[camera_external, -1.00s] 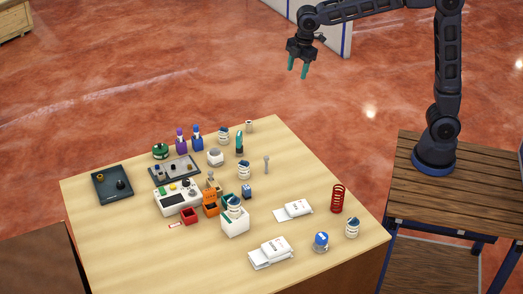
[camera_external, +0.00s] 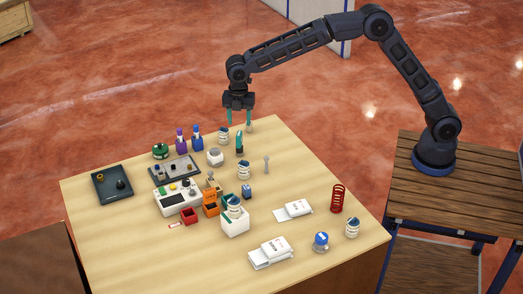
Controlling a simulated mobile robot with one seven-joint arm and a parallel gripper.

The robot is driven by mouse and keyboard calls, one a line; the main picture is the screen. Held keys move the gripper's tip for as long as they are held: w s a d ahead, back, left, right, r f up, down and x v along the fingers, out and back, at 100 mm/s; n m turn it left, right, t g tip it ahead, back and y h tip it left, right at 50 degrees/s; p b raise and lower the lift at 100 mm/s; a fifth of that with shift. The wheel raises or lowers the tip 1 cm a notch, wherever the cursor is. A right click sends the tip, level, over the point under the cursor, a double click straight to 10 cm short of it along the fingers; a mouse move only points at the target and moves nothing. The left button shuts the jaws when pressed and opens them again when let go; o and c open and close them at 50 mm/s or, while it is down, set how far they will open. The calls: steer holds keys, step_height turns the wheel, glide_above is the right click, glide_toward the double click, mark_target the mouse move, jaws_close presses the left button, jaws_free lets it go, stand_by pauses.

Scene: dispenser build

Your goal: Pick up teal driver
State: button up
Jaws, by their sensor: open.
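The teal driver (camera_external: 239,143) stands upright near the back edge of the wooden table, a slim teal thing with a darker lower part. My gripper (camera_external: 239,118) is open and empty, pointing down with its teal fingers above the driver. The fingertips look close over the driver's top; whether they are exactly in line with it cannot be told from this one view.
A white banded bottle (camera_external: 223,136) stands just left of the driver, and a small grey cylinder (camera_external: 249,126) just right behind it. A white jar (camera_external: 215,157) and another banded bottle (camera_external: 244,170) are nearby. A grey spoon-like tool (camera_external: 266,163) stands to the right. The table's right back is clear.

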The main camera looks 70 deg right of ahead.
mark_target(240, 132)
step_height(240, 132, down, 6)
steer(key=shift+r, duration=0.25)
steer(key=shift+a+f, duration=0.2)
steer(key=shift+f, duration=1.15)
steer(key=shift+a+f, duration=0.2)
steer(key=shift+f, duration=1.1)
jaws_close()
steer(key=shift+r, duration=0.1)
